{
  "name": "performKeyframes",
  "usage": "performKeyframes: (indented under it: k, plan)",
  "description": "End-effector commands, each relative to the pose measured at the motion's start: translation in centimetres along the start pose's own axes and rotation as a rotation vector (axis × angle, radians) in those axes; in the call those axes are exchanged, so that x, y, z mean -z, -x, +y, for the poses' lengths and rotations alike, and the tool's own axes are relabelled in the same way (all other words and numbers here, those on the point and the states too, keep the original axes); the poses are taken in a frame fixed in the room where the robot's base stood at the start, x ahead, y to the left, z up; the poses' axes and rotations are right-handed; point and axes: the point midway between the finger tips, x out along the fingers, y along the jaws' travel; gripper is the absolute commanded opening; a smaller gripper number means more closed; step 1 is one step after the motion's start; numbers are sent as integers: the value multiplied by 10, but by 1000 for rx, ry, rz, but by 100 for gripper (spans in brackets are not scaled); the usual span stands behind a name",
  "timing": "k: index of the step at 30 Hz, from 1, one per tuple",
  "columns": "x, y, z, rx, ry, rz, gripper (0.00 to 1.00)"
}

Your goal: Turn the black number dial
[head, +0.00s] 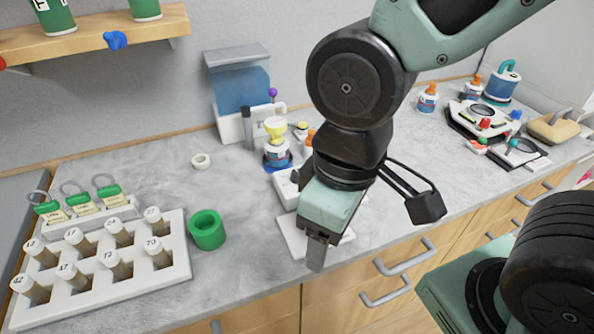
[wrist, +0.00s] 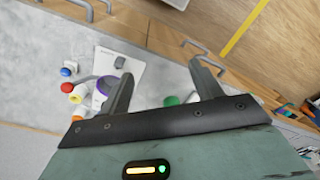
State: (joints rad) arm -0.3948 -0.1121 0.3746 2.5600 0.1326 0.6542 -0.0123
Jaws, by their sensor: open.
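I cannot clearly make out a black number dial in either view. A white device (head: 290,240) on the counter is partly hidden behind my gripper in the head view. It also shows in the wrist view (wrist: 131,73), with a small dark grey part (wrist: 120,61) on its top; I cannot tell if that part is the dial. My gripper (head: 317,254) points down in front of the device, near the counter's front edge. In the wrist view its two fingers stand apart with nothing between them (wrist: 163,82). The left finger overlaps the device's edge in the picture.
A white rack (head: 100,275) of labelled tubes and a green ring (head: 207,230) are at the left. A yellow-topped bottle (head: 276,143) and a blue-white device (head: 240,95) stand behind. Drawer handles (head: 404,257) jut from the counter front.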

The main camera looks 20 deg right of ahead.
Motion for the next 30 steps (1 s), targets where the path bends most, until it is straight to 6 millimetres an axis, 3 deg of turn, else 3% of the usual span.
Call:
performKeyframes:
  k: [4,8,15,18,24,30]
  plan:
    - [12,5,8,-6,76,-10,49]
    - [46,14,32,-19,319,-34,49]
    - [124,24,118,-15,957,-58,49]
    - [148,25,158,-15,1183,-50,49]
    - [170,24,215,-31,1468,-32,49]
    - [175,17,229,-37,1541,-30,49]
